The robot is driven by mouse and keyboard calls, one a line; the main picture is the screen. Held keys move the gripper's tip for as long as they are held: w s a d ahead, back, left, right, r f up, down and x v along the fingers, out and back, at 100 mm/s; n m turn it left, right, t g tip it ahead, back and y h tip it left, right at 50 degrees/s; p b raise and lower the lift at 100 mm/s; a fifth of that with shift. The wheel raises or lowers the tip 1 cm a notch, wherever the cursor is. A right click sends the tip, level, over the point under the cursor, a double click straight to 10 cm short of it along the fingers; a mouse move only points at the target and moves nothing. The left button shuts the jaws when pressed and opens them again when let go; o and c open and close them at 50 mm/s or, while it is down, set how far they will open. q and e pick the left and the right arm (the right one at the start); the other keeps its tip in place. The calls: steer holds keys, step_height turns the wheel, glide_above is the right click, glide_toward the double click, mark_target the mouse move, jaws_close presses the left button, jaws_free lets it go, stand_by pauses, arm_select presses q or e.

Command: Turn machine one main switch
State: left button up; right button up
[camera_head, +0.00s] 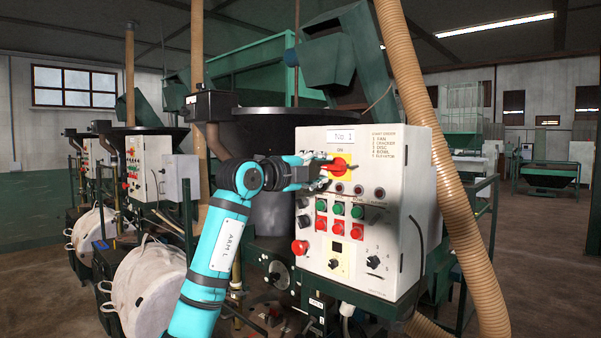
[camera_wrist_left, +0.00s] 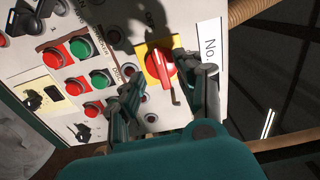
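The main switch (camera_head: 340,166) is a red rotary knob on a yellow plate, high on the white control box (camera_head: 385,225) labelled No. 1. In the left wrist view the red knob (camera_wrist_left: 160,67) sits between the tips of my left gripper (camera_wrist_left: 155,80). The fingers stand apart on either side of it; I cannot tell whether they touch it. In the head view my left gripper (camera_head: 318,172) reaches the switch from the left and partly covers the plate. My right gripper is in neither view.
Below the switch are green buttons (camera_head: 338,208), red buttons (camera_head: 339,227) and a red mushroom button (camera_head: 299,247). Other machines with white bags (camera_head: 150,285) stand at left. Open floor shows at right.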

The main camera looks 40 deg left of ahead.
arm_select(q)
steer(key=s, duration=0.9)
steer(key=shift+a, duration=0.4)
